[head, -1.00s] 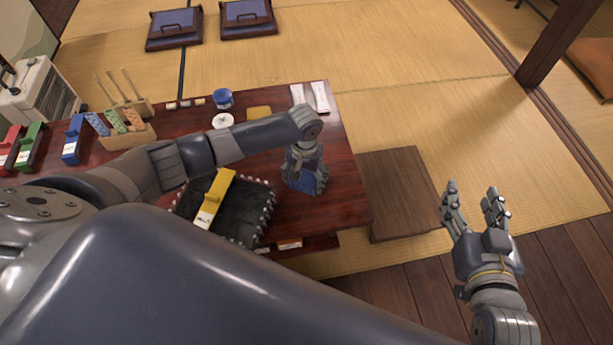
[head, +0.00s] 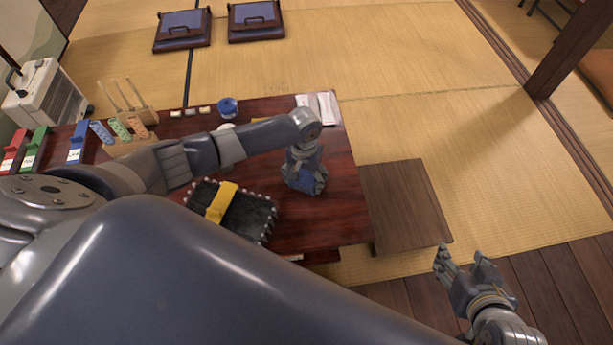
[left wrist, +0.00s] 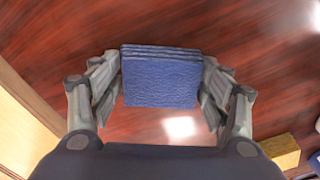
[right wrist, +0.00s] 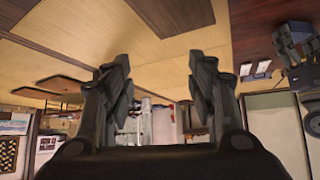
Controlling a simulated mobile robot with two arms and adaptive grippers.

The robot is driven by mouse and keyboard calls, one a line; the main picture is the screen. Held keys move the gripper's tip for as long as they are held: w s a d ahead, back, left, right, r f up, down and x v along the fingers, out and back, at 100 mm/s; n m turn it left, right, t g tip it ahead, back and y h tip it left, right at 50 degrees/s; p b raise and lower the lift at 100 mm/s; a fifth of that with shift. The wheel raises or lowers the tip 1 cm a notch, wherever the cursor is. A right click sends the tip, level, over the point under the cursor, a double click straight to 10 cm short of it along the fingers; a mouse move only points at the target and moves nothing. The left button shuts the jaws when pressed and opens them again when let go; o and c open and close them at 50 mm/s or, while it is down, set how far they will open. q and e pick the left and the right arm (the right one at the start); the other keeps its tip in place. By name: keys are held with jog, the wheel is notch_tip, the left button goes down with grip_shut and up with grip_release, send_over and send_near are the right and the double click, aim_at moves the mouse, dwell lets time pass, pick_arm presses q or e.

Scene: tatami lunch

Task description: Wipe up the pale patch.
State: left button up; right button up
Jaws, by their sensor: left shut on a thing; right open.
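My left gripper (head: 307,182) is over the right part of the dark red table (head: 335,215). Its fingers are shut on a folded blue cloth (left wrist: 160,80), which also shows below the gripper in the head view (head: 306,188). The cloth is at or close to the tabletop; contact is not clear. In the left wrist view a small pale bright spot (left wrist: 180,127) lies just beside the cloth, between the fingers; I cannot tell whether it is the patch or a reflection. My right gripper (head: 463,260) is open and empty, away from the table, right of the wooden step.
A black spiky-edged tray (head: 250,218) with a yellow block (head: 221,202) stands left of the cloth. White packets (head: 318,104) and a blue jar (head: 228,107) are at the table's back. A low wooden platform (head: 405,200) adjoins its right side.

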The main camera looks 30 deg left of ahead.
pick_arm(q)
jog(key=shift+s+r+p, duration=0.1)
jog(key=shift+r+p, duration=0.3)
jog(key=shift+r, duration=0.5)
jog(key=shift+r+p, duration=0.3)
jog(key=shift+p, duration=0.25)
jog(key=shift+r+p, duration=0.4)
jog(key=shift+p, duration=0.1)
pick_arm(e)
jog(key=shift+s+d+f+g+h, duration=0.95)
jog(key=shift+s+d+g, duration=1.25)
jog(key=shift+s, duration=2.75)
pick_arm(q)
jog(key=shift+r+p, duration=0.6)
jog(key=shift+p, duration=0.15)
jog(key=shift+r+p, duration=0.7)
jog(key=shift+p, duration=0.15)
jog(key=shift+r+p, duration=0.6)
jog(key=shift+p, duration=0.1)
jog(key=shift+r+p, duration=0.5)
jog(key=shift+p, duration=0.15)
pick_arm(e)
notch_tip(320, 180, down, 17)
jog(key=g, duration=0.1)
jog(key=shift+d+g, duration=0.2)
jog(key=shift+g, duration=0.1)
